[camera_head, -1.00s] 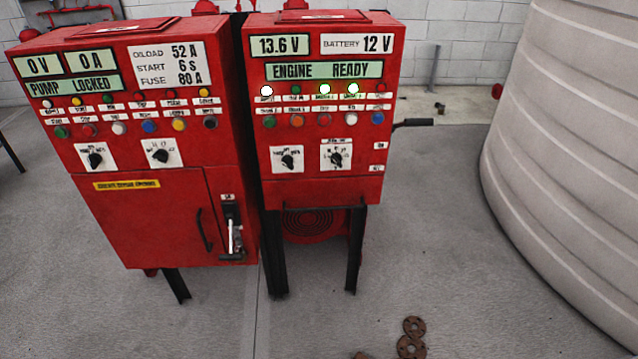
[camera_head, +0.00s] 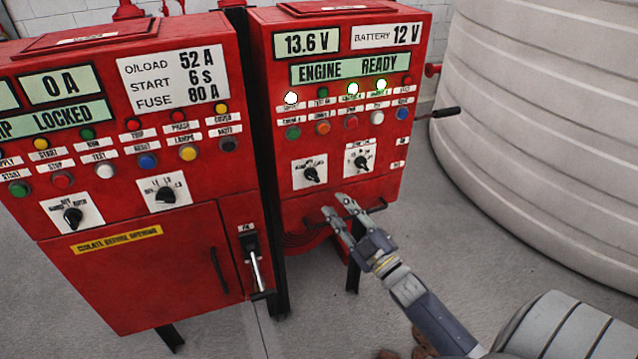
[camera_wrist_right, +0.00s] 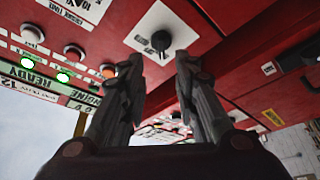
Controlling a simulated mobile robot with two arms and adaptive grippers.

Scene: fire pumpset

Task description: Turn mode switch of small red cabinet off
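The small red cabinet (camera_head: 330,128) stands right of centre in the head view, with its display reading ENGINE READY. Its front has two black rotary switches on white plates, a left one (camera_head: 311,174) and a right one (camera_head: 361,162); their plate labels are too small to read. My right gripper (camera_head: 335,204) is open and empty, just below these switches in the head view. In the right wrist view the open fingers (camera_wrist_right: 158,62) point at one black switch (camera_wrist_right: 160,41), which shows between and beyond the fingertips. They appear apart from it. My left gripper is out of view.
A larger red cabinet (camera_head: 130,235) with its own switches and a handle stands close on the left. A black lever (camera_head: 446,112) sticks out at the small cabinet's right side. A big ribbed tank (camera_head: 545,130) fills the right.

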